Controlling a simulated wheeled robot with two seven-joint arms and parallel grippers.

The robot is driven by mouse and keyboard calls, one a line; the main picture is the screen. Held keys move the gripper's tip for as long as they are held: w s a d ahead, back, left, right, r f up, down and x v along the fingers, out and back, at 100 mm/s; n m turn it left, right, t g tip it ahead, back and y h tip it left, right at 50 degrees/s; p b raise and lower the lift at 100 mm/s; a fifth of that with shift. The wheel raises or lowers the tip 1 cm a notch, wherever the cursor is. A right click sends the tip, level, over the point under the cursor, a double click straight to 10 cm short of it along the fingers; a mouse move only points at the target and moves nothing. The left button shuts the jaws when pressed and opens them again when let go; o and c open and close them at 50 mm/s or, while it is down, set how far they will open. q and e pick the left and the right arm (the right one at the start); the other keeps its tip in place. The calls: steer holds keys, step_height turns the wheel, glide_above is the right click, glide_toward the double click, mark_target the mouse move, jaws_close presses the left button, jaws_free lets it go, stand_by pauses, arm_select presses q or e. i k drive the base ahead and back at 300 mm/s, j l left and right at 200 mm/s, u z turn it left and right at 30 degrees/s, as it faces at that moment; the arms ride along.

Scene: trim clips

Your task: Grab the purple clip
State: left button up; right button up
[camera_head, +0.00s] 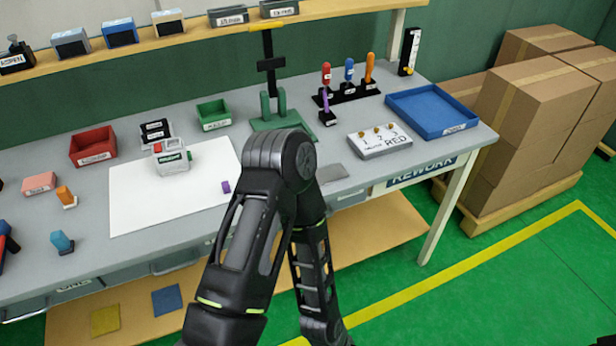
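The small purple clip (225,187) lies on the right part of the white mat (140,212) on the grey workbench. It is just left of my black arm's upper link, with a small gap between them in the picture. That arm rises from the bottom centre, bends at an elbow over the bench's front and folds back down. Its gripper is not seen. My other gripper is not in view either. A grey-white device (171,160) stands on the mat's back edge.
Red bin (93,147), green bin (213,115) and blue tray (432,110) stand on the bench. A green-based press (272,120) stands behind my elbow. Coloured tools (348,75) stand in a rack. Orange (66,196) and blue (62,242) pieces lie left. Boxes (525,120) stand right.

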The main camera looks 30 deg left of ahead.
mark_target(225, 185)
steer(key=z, duration=0.55)
steer(key=k+j, duration=0.3)
steer(key=j, duration=0.15)
steer(key=k+j, duration=0.65)
steer(key=j, duration=0.2)
